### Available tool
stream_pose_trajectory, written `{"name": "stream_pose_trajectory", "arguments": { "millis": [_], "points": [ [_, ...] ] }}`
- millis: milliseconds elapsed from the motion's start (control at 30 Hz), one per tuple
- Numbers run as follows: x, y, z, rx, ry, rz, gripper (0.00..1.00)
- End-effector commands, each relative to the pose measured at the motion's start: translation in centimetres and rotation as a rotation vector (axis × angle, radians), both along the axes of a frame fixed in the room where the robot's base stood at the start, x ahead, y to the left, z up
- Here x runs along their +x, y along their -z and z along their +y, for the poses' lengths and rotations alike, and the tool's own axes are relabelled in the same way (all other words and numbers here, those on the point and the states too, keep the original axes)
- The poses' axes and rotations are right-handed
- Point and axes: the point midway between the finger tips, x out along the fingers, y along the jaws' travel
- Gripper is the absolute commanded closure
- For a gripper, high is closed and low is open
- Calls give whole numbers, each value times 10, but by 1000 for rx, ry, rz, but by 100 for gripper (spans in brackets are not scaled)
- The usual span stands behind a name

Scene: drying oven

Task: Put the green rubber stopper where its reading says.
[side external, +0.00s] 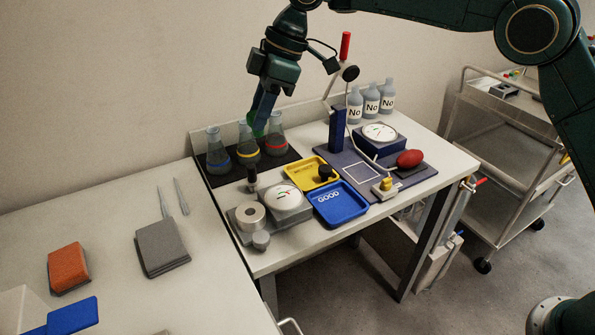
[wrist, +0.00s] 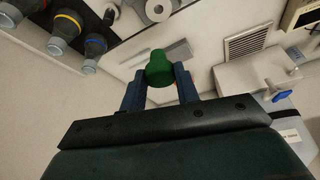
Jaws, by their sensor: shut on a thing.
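My gripper (side external: 262,112) points down and is shut on the green rubber stopper (wrist: 158,68), which sits between the fingertips in the wrist view. In the side view the stopper (side external: 258,128) is partly hidden and overlaps the flasks. Three flasks with blue (side external: 218,155), yellow (side external: 248,141) and red (side external: 276,138) bands stand on a black mat (side external: 223,177). A dial gauge (side external: 287,198) stands in front; its reading is too small to tell. A yellow tray (side external: 297,178), its label unreadable, and a blue tray (side external: 352,213) marked GOOD lie beside it.
A black knobbed object (side external: 326,173) is at the yellow tray. Another dial device (side external: 380,132), a red bulb (side external: 410,158) and several bottles (side external: 371,100) stand at right.

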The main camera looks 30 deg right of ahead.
Motion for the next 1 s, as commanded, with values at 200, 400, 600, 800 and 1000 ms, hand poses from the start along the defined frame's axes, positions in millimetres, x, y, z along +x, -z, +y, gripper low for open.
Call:
{"name": "stream_pose_trajectory", "arguments": {
  "millis": [200,400,600,800,1000],
  "points": [
    [-6,3,-43,8,14,6,94],
    [-18,9,-82,13,26,7,94],
    [-32,15,-115,16,37,3,94],
    [-43,20,-135,15,44,-1,94],
    [-47,22,-141,15,45,-3,94]
  ]
}}
